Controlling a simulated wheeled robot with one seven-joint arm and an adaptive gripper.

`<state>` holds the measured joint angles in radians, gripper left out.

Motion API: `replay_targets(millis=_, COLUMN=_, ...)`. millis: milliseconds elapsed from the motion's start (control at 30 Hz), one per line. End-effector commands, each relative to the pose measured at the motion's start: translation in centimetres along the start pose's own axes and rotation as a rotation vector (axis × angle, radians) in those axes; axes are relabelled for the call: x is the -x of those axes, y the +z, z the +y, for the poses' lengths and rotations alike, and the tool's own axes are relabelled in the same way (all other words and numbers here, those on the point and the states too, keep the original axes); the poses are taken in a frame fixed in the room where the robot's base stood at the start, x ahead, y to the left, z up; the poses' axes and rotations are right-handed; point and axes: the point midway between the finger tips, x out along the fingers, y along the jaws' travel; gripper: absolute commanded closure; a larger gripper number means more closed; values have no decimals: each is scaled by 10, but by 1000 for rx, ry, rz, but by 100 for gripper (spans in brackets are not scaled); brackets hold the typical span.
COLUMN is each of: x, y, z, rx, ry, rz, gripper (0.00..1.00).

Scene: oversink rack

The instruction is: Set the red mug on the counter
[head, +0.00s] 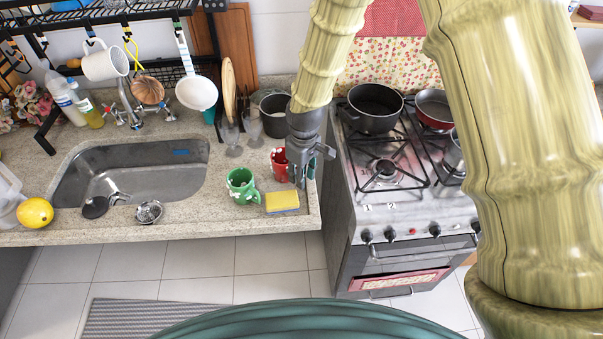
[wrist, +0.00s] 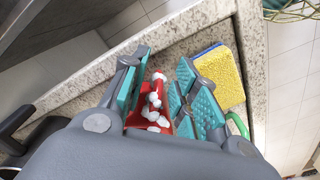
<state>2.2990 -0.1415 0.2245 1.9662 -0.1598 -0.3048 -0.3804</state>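The red mug (head: 279,164) with white spots is on the right part of the counter (head: 238,219), behind the green mug. My gripper (head: 302,178) points down at its right side and hides part of it. In the wrist view the red mug (wrist: 152,108) shows between the teal finger pads of my gripper (wrist: 160,92). The pads are apart with red between them. I cannot tell whether both pads press on it. The lower part of the mug is hidden by my gripper.
A green mug (head: 241,186) and a yellow sponge (head: 283,202) are close in front of the red mug. Glasses (head: 252,124) and a grey pot (head: 273,115) stand behind. The sink (head: 135,172) is left and the stove (head: 385,190) right. The counter's front edge is near.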

Motion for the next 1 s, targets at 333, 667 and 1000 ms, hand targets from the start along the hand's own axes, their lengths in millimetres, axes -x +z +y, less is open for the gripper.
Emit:
replay_targets(millis=333, x=12, y=0, z=1, rx=-1, ry=1, rz=1, gripper=71)
replay_targets(millis=667, x=50, y=0, z=0, rx=0, ry=1, rz=3, gripper=71)
replay_targets(millis=1000, x=93, y=-1, z=0, rx=0, ry=1, rz=3, gripper=71)
